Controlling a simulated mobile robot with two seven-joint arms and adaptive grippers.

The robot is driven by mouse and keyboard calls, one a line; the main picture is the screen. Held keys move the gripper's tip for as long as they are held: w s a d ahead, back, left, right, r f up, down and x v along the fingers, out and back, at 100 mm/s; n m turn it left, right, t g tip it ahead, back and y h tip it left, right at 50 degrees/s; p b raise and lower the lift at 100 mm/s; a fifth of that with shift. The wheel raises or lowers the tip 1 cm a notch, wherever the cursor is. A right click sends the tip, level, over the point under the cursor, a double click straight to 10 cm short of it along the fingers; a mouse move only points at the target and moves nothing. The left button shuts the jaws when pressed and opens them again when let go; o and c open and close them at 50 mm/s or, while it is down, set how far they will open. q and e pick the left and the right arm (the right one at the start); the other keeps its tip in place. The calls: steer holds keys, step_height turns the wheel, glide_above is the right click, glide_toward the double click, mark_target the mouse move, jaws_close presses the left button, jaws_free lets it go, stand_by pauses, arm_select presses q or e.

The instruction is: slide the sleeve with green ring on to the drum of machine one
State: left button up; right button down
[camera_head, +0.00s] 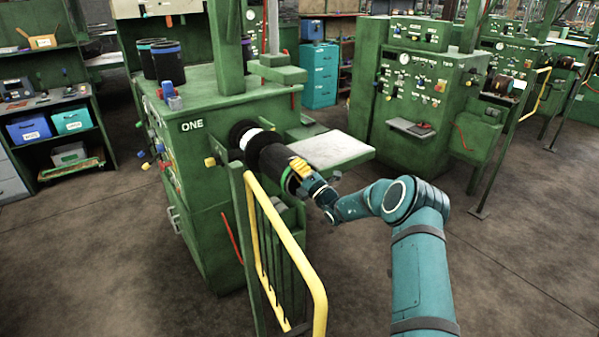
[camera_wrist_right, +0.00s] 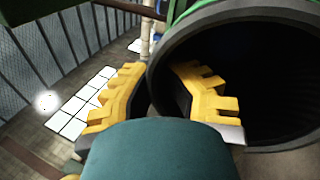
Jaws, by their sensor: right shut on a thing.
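The black sleeve with green ring (camera_head: 272,158) lies level in front of machine one (camera_head: 215,160), marked ONE. Its green ring is at the end nearer my gripper. The drum (camera_head: 252,137) shows as a pale band between a black flange and the sleeve's far end. The sleeve lines up with the drum; I cannot tell how far it is over it. My right gripper (camera_head: 300,170) is shut on the sleeve's near rim. In the right wrist view, one yellow finger is inside the sleeve's dark mouth (camera_wrist_right: 270,75) and the other outside. My left gripper is not in view.
A yellow guard rail (camera_head: 318,290) stands just in front of the sleeve. A pale shelf (camera_head: 335,149) juts out right of the drum. Two black sleeves, one a blue-ringed sleeve (camera_head: 168,65), stand on machine one. Open floor lies to the right.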

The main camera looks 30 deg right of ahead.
mark_target(288, 159)
steer(key=shift+w+a+r+b, duration=0.15)
steer(key=shift+w+b, duration=0.65)
steer(key=shift+w, duration=0.5)
steer(key=shift+w+b, duration=0.85)
steer(key=shift+w, duration=0.45)
steer(key=shift+w+f+b, duration=0.1)
steer(key=shift+f+b, duration=0.4)
steer(key=shift+b, duration=0.1)
steer(key=c, duration=1)
jaws_free()
steer(key=shift+o, duration=0.3)
steer(key=shift+f, duration=0.2)
